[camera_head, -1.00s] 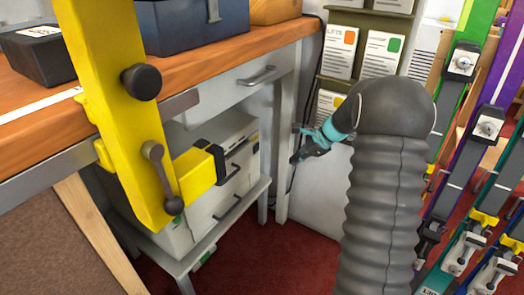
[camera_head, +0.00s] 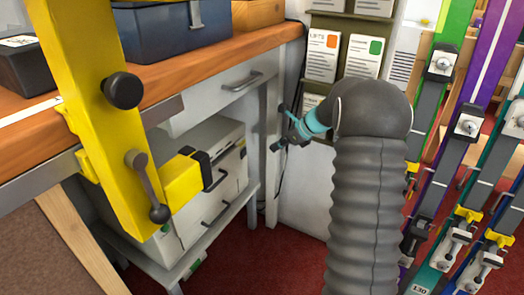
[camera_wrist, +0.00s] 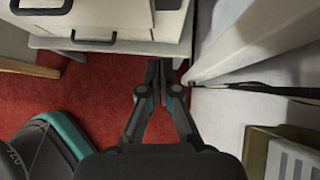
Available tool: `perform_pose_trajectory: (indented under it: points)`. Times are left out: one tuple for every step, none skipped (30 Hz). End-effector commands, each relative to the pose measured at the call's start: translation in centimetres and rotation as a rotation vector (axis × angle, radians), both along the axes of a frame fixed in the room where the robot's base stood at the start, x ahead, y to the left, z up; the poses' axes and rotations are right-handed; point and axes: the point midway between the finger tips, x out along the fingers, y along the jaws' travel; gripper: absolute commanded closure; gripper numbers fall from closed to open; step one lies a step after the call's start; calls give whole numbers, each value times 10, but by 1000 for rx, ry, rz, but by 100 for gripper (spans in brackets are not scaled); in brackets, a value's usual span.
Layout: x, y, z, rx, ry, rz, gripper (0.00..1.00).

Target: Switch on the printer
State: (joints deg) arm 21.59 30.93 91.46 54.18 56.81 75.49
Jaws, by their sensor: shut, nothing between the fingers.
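A pale grey boxy machine with dark handles on its front, apparently the printer (camera_head: 229,160), stands on the low shelf under the wooden bench. A yellow clamp-like part hides some of its left side. It also seems to show at the top left of the wrist view (camera_wrist: 122,32). I cannot make out a power switch. My gripper (camera_head: 279,147) is to the right of the machine, in front of the bench leg, with no visible contact. In the wrist view its fingers (camera_wrist: 159,66) are together and empty over red carpet.
The bench leg (camera_head: 273,185) and a dark cable (camera_wrist: 235,87) are close to my gripper. The yellow upright (camera_head: 90,100) fills the left foreground. A rack of ski-like coloured boards (camera_head: 455,150) stands at right. Red carpet (camera_head: 275,255) is open below.

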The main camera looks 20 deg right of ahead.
Motion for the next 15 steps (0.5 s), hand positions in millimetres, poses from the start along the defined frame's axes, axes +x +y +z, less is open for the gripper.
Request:
perform_pose_trajectory:
  points:
    - [2,4,-5,1,1,3,100]
    - [4,7,-8,1,1,3,100]
    - [7,10,-13,1,1,3,100]
    - [9,13,-17,1,2,2,100]
    - [11,16,-21,1,3,3,100]
    - [15,20,-26,1,2,4,100]
    - [17,24,-30,1,2,4,100]
    - [20,27,-34,0,2,3,100]
    - [23,31,-40,1,3,3,100]
    - [26,34,-43,1,2,2,100]
    - [28,37,-47,0,2,3,100]
    - [31,41,-53,0,2,3,100]
    - [34,44,-57,0,2,3,100]
    - [36,47,-60,0,2,3,100]
    - [39,51,-65,0,2,3,100]
